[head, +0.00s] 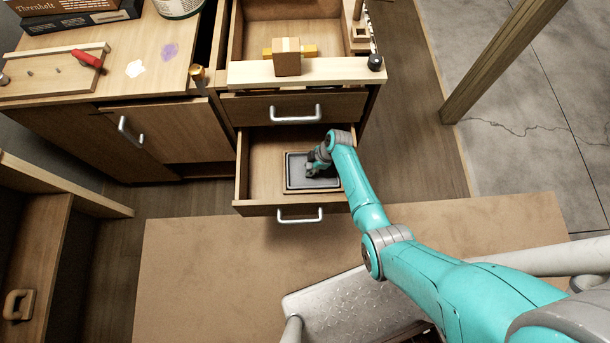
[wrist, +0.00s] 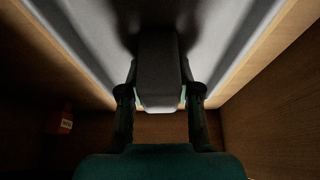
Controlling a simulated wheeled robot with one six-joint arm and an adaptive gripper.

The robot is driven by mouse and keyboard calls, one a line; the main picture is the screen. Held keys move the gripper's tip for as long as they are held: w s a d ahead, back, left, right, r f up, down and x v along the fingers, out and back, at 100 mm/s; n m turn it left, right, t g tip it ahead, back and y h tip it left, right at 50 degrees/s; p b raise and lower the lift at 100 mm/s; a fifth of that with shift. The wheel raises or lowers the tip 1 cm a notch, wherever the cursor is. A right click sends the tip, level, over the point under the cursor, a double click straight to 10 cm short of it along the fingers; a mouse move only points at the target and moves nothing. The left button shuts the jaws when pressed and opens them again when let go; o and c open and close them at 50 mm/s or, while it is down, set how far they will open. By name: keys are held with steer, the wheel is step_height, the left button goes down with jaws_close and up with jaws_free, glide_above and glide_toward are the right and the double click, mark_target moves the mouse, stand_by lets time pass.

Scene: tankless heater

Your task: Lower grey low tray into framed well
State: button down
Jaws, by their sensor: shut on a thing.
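The grey low tray (head: 326,181) is in the open lower drawer (head: 262,165), lying flat over or in the wooden-framed well (head: 290,190). In the wrist view the pale grey tray (wrist: 85,35) has light wood frame strips (wrist: 262,50) along both sides. My gripper (head: 311,170) is over the tray's middle. In the wrist view my gripper (wrist: 159,97) is shut on the tray's dark upright grip (wrist: 158,65), one finger on each side. I cannot tell whether the tray touches the well's floor. The arm hides part of its right side.
Above is another open drawer (head: 252,35) with a wood bar (head: 310,71) and an orange-brown block (head: 287,57). A post (head: 500,65) stands at right. A small red-orange item (wrist: 66,122) shows in the wrist view.

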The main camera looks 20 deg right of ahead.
mark_target(310, 166)
steer(key=c, duration=0.7)
jaws_free()
step_height(310, 166, up, 10)
steer(key=shift+f, duration=0.1)
stand_by(0.8)
